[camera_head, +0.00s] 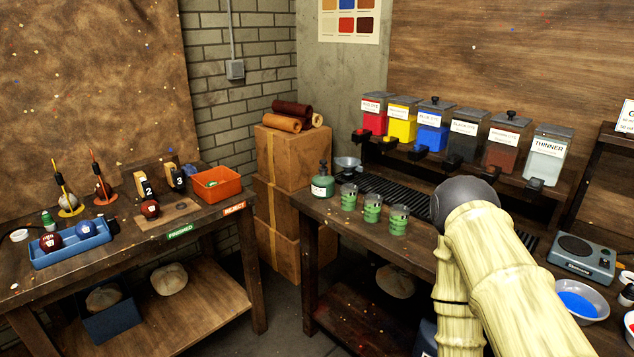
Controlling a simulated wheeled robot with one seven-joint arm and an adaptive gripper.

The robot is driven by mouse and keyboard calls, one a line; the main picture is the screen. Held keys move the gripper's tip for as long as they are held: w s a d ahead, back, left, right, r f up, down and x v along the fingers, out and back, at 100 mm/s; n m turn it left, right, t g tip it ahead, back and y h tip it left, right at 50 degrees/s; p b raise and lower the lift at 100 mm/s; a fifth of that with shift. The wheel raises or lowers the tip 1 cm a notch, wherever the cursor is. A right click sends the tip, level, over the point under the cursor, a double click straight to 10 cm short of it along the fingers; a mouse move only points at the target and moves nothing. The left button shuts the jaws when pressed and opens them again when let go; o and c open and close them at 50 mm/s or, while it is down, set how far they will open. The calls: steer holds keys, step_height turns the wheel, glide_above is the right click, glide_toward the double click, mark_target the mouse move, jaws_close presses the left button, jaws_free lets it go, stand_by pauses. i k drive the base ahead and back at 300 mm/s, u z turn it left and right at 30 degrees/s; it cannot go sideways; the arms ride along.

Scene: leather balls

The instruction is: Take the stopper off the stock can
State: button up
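A dark green can with a pale label (322,187) stands upright at the back left corner of the right-hand bench. I take it to be the stock can, but its label is too small to read. My arm comes in from the lower right and bends at a dark round joint over the bench, well right of the can. My gripper does not show in this view.
Several green-banded cups (372,209) stand in a row right of the can. A small metal bowl (348,165) is behind it. Dye dispensers (431,128) line the back over a black grille (400,192). A scale (581,256) and a blue-filled bowl (581,301) are at right.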

mark_target(323, 161)
steer(key=u, duration=0.45)
steer(key=i, duration=0.4)
steer(key=u, duration=1.05)
steer(key=i, duration=1.45)
steer(key=z, duration=0.65)
